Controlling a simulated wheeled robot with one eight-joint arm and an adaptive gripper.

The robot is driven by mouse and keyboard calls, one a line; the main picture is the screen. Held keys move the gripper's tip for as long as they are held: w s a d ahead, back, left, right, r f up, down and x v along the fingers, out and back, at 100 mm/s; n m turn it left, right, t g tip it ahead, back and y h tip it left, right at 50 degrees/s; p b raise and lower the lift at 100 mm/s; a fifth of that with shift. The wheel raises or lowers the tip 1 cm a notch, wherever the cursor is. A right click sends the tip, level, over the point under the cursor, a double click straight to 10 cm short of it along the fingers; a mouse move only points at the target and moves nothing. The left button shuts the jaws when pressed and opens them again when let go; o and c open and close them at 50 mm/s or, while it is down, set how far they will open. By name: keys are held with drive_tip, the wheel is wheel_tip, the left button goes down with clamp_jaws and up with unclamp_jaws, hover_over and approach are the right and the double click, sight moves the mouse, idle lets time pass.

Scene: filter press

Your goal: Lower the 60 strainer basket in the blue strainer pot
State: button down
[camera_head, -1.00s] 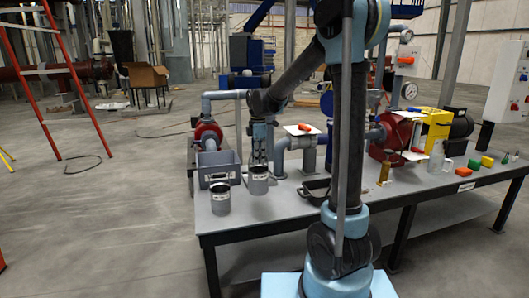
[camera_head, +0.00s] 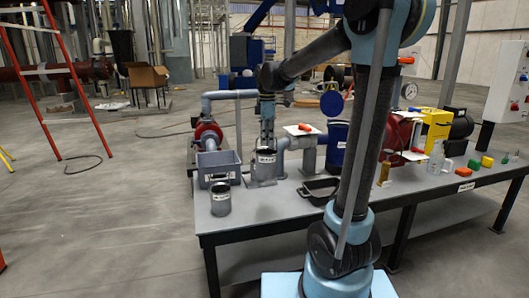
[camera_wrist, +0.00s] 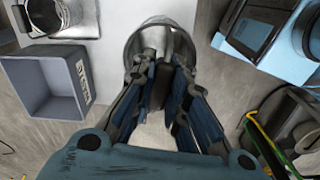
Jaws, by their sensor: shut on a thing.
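My gripper (camera_head: 267,118) points straight down at the left part of the workbench. It is shut on the handle of a grey metal strainer basket (camera_head: 265,157) with a white label, too small to read. In the wrist view its round rim (camera_wrist: 133,42) shows behind my gripper's fingers (camera_wrist: 160,80). The basket overlaps grey metal at its lower end, so where its bottom ends is unclear. The blue strainer pot (camera_head: 339,150), a blue upright cylinder with a white label, stands to the right and is partly covered by my arm.
A second grey basket (camera_head: 220,198) stands at the bench's front left. A grey bin (camera_head: 219,181) is behind it.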

drive_tip(key=s+d+f+m, duration=0.1)
drive_tip(key=s+d+m, duration=0.3)
drive_tip(key=s+d, duration=0.2)
drive_tip(key=shift+s+d, duration=0.15)
drive_tip(key=shift+s, duration=0.2)
drive_tip(key=shift+w, duration=0.1)
idle(0.4)
